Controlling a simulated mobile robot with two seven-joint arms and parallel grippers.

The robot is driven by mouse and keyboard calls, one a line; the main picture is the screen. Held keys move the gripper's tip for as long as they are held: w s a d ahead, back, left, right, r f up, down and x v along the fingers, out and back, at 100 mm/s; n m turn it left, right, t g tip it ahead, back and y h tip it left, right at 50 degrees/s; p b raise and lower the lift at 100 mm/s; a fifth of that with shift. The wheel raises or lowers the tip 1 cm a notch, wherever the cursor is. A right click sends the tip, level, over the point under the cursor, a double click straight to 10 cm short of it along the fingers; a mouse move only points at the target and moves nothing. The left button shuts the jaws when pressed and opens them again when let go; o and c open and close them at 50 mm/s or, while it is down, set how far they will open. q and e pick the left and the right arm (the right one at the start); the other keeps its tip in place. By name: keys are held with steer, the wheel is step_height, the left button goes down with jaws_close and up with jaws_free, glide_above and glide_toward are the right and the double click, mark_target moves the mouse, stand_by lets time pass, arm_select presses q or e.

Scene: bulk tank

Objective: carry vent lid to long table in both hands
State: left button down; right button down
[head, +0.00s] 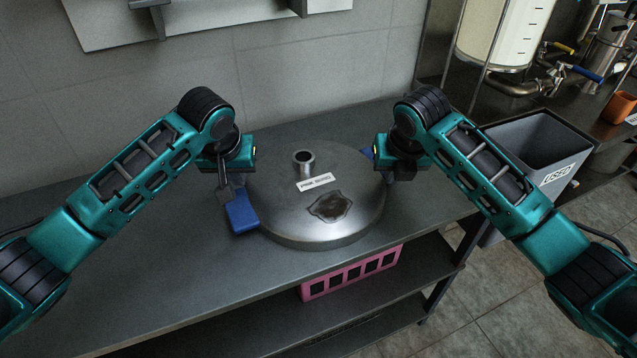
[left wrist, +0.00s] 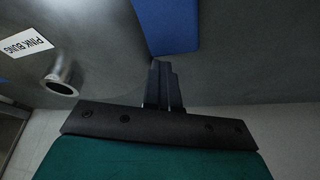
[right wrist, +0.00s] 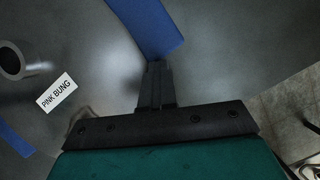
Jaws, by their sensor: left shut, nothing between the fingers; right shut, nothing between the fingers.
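The vent lid (head: 290,215) is a round grey metal disc with a short open pipe stub (head: 304,160), a "PINK BUNG" label and a dark stain. It appears to lie flat on the long grey table (head: 150,265). A blue handle (head: 241,213) sticks out at its left and another (head: 367,152) shows partly at its right, behind my right gripper. My left gripper (head: 225,188) is shut and empty at the left handle (left wrist: 168,25). My right gripper (head: 387,170) is shut and empty at the right handle (right wrist: 146,25). Whether the fingertips touch the handles is unclear.
A pink slotted crate (head: 350,274) sits on the shelf under the table. A grey bin (head: 530,145) labelled "USED" stands at the table's right end. A tank with pipes (head: 505,35) and an orange cup (head: 618,107) are at back right. The table's left side is clear.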

arm_select(q)
steer(key=shift+d+r, duration=0.1)
steer(key=shift+d, duration=0.2)
arm_select(e)
steer(key=shift+a+r, duration=0.1)
steer(key=shift+a, duration=0.35)
